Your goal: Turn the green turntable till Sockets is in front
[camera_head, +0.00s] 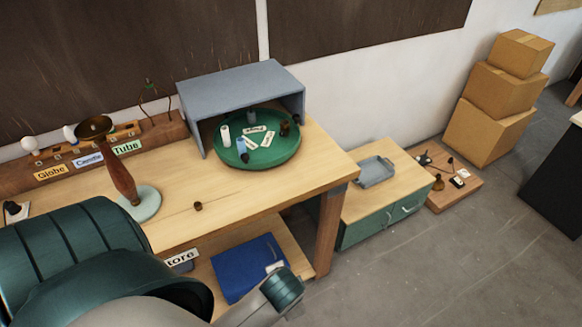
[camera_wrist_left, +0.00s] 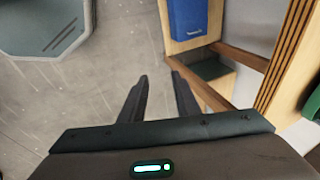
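The green turntable (camera_head: 272,155) sits under a grey open-fronted cover (camera_head: 243,85) on the wooden workbench. On it stand a white cylinder (camera_head: 225,136), a blue item (camera_head: 242,146), dark brown pieces (camera_head: 285,129) and several small label cards (camera_head: 254,129). The card lettering is too small to read, so I cannot tell which section faces front. My left gripper (camera_wrist_left: 160,82) shows in the left wrist view with its two fingers apart and nothing between them. It hangs over the floor beside the bench, away from the turntable. My right gripper is not in view.
A brass lamp (camera_head: 122,170) stands on the bench left of the cover, and a small brown piece (camera_head: 198,206) lies near the front edge. A grey tray (camera_head: 375,171) sits on the green cabinet. Cardboard boxes (camera_head: 497,95) stand behind.

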